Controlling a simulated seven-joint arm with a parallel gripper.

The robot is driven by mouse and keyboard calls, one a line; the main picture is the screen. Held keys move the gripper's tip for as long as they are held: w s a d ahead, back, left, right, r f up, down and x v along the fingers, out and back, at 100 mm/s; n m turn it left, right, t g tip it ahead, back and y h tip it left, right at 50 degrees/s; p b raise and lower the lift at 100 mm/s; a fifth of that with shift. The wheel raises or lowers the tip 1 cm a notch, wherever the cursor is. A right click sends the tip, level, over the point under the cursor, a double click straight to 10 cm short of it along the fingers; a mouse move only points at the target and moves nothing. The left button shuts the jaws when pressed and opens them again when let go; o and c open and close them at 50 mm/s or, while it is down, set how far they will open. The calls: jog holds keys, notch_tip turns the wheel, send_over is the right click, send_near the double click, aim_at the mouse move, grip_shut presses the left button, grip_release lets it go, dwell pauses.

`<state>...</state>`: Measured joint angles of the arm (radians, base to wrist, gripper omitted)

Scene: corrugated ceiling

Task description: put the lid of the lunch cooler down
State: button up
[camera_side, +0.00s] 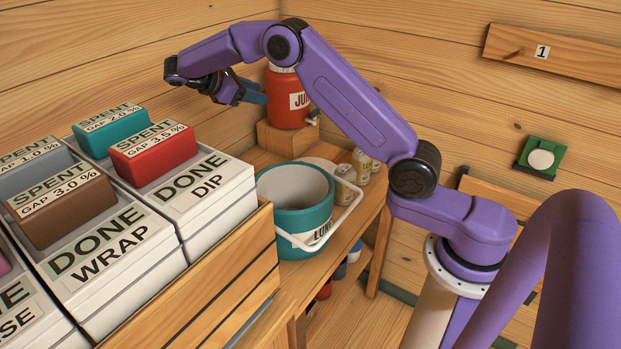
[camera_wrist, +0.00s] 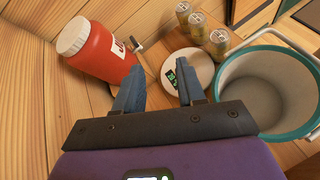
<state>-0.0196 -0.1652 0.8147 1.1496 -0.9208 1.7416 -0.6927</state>
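The lunch cooler is an open teal tub (camera_side: 292,222) with a white inside and a white handle leaning over its front. It stands on the wooden bench, and its pale, empty-looking inside shows at the right of the wrist view (camera_wrist: 262,92). A flat white disc, seemingly the lid (camera_wrist: 203,68), lies beside the cooler; in the side view only a part of it (camera_side: 322,163) shows behind the cooler's rim. My gripper (camera_side: 258,92) is high above the bench, left of the red jug in the side view. Its blue fingers (camera_wrist: 160,66) are apart with nothing held between them.
A red juice jug (camera_side: 286,99) with a tap stands on a wooden block (camera_side: 287,140). Several cans (camera_side: 346,180) stand behind the cooler. Labelled white bins (camera_side: 200,205) fill the left. A small dark item with green (camera_wrist: 170,77) shows by the disc.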

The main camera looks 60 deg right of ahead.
notch_tip(320, 180, down, 23)
jog(key=d, duration=0.2)
jog(key=x, duration=1.6)
jog(key=shift+s+d+r, duration=0.1)
jog(key=shift+s+d, duration=0.2)
jog(key=shift+d, duration=0.1)
grip_shut()
jog(key=shift+r, duration=0.1)
